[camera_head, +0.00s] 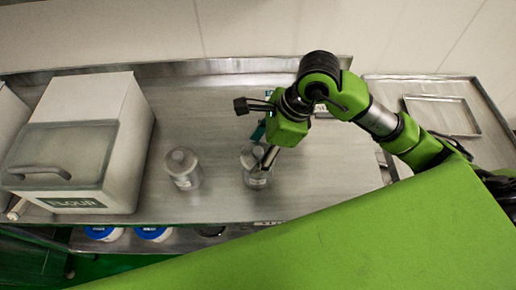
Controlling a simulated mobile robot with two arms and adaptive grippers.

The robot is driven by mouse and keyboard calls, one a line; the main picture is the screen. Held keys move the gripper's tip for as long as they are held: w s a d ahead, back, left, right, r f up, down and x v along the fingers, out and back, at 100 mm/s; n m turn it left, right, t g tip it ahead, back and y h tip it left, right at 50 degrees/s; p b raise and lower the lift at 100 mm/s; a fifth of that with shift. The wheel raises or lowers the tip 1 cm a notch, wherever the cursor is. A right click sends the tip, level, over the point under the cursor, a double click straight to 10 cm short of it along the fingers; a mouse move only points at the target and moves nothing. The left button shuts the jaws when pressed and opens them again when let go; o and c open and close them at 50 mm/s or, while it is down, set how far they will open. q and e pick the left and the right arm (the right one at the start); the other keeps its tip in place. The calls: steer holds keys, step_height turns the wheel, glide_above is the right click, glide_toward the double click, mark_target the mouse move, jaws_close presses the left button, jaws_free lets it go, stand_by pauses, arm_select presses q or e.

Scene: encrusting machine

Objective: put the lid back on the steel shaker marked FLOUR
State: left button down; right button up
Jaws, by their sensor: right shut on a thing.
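A steel shaker (257,180) stands upright on the steel worktop, with a small label on its front too small to read. My right gripper (262,160) comes down over it from the upper right and is shut at its top. What it grips looks like the shaker's lid (249,157), partly hidden by the fingers; I cannot tell whether the lid is fully seated. A second similar shaker (184,170) stands to the left with a domed top on it; its label is also unreadable. My left gripper is not in view.
A large white bin (118,150) marked FLOUR, with a clear handled cover, stands at the left of the worktop (215,130). A shallow tray (442,115) lies at the far right. Blue-and-white tubs (103,233) sit below the front edge. The worktop between the shakers is clear.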

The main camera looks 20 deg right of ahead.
steer(key=shift+f+b, duration=0.2)
steer(key=shift+b, duration=0.9)
stand_by(1.4)
stand_by(0.3)
steer(key=o, duration=1.6)
steer(key=shift+r, duration=0.1)
steer(key=shift+r+p, duration=2)
steer(key=shift+r, duration=1.45)
jaws_close()
